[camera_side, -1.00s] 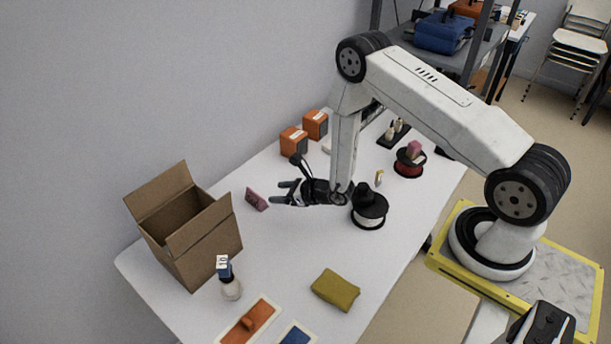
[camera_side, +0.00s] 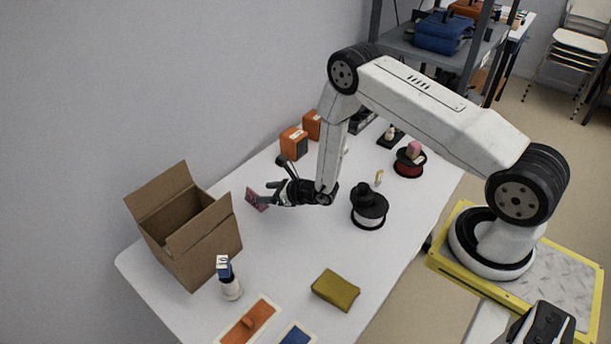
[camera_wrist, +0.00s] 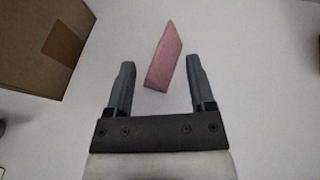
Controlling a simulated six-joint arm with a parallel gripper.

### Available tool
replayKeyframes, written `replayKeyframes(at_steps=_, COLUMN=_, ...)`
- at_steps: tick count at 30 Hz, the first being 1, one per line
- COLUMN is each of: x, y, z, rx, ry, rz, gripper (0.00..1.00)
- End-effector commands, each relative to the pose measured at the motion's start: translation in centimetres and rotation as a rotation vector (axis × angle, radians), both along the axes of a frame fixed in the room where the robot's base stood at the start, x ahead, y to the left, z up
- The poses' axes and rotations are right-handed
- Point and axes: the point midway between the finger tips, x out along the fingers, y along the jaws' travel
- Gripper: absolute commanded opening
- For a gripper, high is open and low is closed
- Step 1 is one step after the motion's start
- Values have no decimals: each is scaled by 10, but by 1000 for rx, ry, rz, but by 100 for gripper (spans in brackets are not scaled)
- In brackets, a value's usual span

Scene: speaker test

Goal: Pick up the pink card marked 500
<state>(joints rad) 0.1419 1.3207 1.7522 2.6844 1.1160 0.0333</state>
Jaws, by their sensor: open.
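The pink card (camera_side: 254,199) stands on the white table to the right of the open cardboard box. In the side view it has dark marks on its face, too small to read. My gripper (camera_side: 267,194) is open and close to the card, its fingertips at the card's right side. In the wrist view the pink card (camera_wrist: 164,58) stands tilted in the picture, its near end between the tips of my open gripper (camera_wrist: 160,68) and its far end beyond them. Neither finger touches it there.
The cardboard box (camera_side: 208,246) stands left of the card. Orange boxes (camera_side: 294,143) stand behind. The middle table is clear.

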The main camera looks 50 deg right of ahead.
Motion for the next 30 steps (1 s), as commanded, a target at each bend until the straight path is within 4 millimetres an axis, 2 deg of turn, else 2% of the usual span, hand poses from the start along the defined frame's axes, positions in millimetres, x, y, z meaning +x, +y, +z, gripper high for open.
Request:
replayKeyframes(at_steps=6, x=19, y=6, z=-8, rx=-1, ry=-1, rz=2, gripper=70)
replayKeyframes(at_steps=12, x=31, y=10, z=-13, rx=0, ry=0, rz=1, gripper=70)
replayKeyframes(at_steps=29, x=33, y=10, z=-14, rx=0, ry=0, rz=0, gripper=70)
replayKeyframes(at_steps=30, x=33, y=10, z=-14, rx=0, ry=0, rz=0, gripper=67)
